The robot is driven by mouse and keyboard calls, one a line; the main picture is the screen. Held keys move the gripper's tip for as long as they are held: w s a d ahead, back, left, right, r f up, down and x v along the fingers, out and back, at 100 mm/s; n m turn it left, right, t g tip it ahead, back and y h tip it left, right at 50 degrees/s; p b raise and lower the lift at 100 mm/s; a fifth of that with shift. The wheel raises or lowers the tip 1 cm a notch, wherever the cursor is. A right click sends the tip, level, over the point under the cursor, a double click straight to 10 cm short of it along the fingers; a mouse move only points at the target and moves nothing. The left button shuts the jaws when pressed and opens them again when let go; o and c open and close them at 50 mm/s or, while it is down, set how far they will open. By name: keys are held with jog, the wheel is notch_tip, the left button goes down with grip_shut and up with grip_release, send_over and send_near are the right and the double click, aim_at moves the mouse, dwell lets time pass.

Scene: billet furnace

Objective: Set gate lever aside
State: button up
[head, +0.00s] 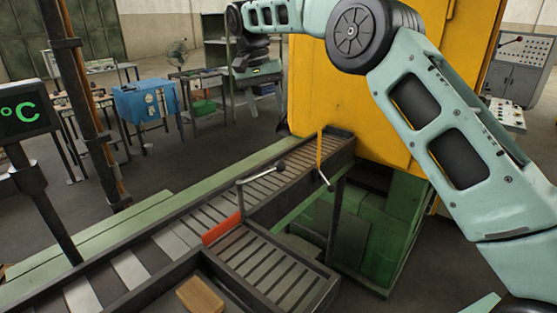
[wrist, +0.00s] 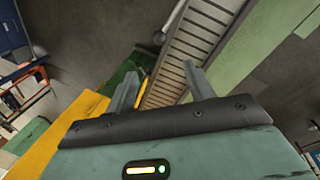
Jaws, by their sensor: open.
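The gate lever (head: 258,177) is a pale metal rod with a dark ball knob, on a post above the roller conveyor. A red-orange gate plate (head: 222,228) stands below it at the conveyor's side branch. My gripper (head: 266,112) is beyond the lever, near the yellow furnace, apart from it and above the conveyor. In the wrist view my gripper (wrist: 160,86) is open, with nothing seen between its two fingers.
The roller conveyor (head: 174,240) runs to the yellow furnace (head: 350,110). A yellow arm with a dark knob (head: 320,155) stands by the furnace mouth. A tan block (head: 200,297) lies at the front. A °C display (head: 24,113) stands left. The floor left of the conveyor is partly clear.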

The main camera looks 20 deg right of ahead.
aim_at(283, 165)
jog(key=d+f+p, duration=0.1)
jog(key=f, duration=0.4)
jog(key=s+d+f+p, duration=0.1)
jog(key=f, duration=0.5)
jog(key=f+p, duration=0.2)
jog(key=f, duration=0.3)
jog(key=shift+s+d+f, duration=0.25)
jog(key=shift+d+f, duration=0.05)
jog(key=shift+d, duration=0.1)
grip_shut()
jog(key=shift+s+d+f+m+b, duration=0.1)
jog(key=shift+s+d+m+b, duration=0.1)
jog(key=shift+s+m+b, duration=0.3)
jog(key=shift+s+d+m+b, duration=0.15)
jog(key=shift+s+m+b, duration=0.25)
jog(key=shift+s+b, duration=0.1)
jog(key=s+a+m+g+y+b, duration=0.1)
jog(key=s+a+m+y+b, duration=0.1)
jog(key=s+m, duration=0.8)
jog(key=shift+s+a+m+b, duration=0.4)
jog(key=shift+s+a+b, duration=0.15)
jog(key=shift+s, duration=0.35)
jog(key=shift+a, duration=0.1)
